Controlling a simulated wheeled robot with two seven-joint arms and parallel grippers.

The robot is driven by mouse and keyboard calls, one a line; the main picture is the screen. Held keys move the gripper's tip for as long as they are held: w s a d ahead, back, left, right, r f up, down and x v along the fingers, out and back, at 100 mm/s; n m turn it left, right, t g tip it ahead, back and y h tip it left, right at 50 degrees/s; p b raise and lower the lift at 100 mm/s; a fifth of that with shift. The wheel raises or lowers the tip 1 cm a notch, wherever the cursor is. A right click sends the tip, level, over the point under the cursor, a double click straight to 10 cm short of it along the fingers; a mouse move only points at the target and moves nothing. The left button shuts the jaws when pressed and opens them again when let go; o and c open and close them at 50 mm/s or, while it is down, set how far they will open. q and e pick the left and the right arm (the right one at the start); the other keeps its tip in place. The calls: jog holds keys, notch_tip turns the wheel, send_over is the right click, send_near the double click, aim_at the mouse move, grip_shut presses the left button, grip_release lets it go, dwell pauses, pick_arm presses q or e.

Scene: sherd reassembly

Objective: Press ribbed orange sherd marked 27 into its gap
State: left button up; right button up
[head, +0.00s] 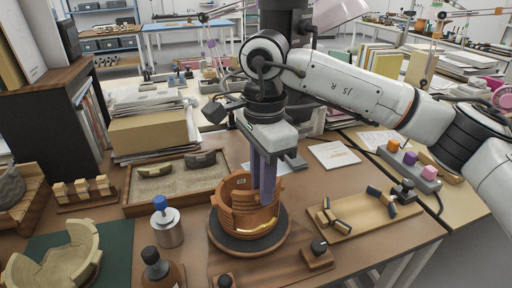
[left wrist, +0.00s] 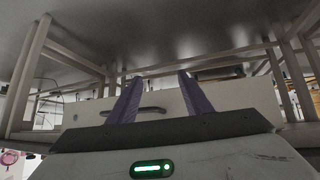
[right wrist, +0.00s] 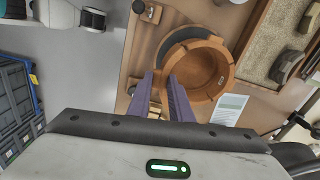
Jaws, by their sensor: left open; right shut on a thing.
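The ribbed orange pot (head: 225,212) stands on a dark round turntable (head: 221,241) in the head view. A glossy golden line runs along its lower front. My right gripper (head: 264,200) points down at the pot's near right wall, its purple fingers shut on the ribbed orange sherd. The fingers largely hide the sherd, I cannot separate its edges from the wall, and no 27 is readable. In the right wrist view, the fingertips (right wrist: 161,77) reach the rim of the open pot (right wrist: 226,68). My left gripper (left wrist: 155,82) is open and empty, below table level in the left wrist view.
A sand tray (head: 128,207) with dark sherds lies behind left. A metal canister with a blue top (head: 168,226) and a brown bottle (head: 160,268) stand left of the turntable. A wooden board with small blocks (head: 352,217) lies right. A small dark-knobbed block (head: 318,256) sits close in front.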

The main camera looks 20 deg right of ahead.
aim_at(262, 208)
jog(key=shift+w+d+r+m, duration=0.2)
jog(key=shift+w+m, duration=0.1)
jog(key=shift+w, duration=0.1)
jog(key=shift+s+f+b, duration=0.15)
jog(key=shift+f+b, duration=0.2)
jog(key=shift+f, duration=0.15)
jog(key=shift+f+b, duration=0.35)
jog(key=shift+f, duration=0.15)
jog(key=shift+f+b, duration=0.35)
jog(key=shift+f, duration=0.15)
jog(key=shift+f+b, duration=0.65)
jog(key=shift+f, duration=0.35)
jog(key=shift+f+b, duration=0.45)
jog(key=shift+f, duration=0.3)
jog(key=shift+f+b, duration=0.35)
jog(key=shift+f, duration=0.15)
jog(key=shift+w+f, duration=0.25)
pick_arm(q)
jog(key=f, duration=0.1)
jog(key=d+f, duration=0.1)
jog(key=f, duration=0.1)
jog(key=shift+f, duration=0.3)
pick_arm(e)
jog(key=shift+w+f, duration=0.1)
pick_arm(q)
jog(key=shift+s+a+f, duration=0.1)
jog(key=shift+s, duration=0.15)
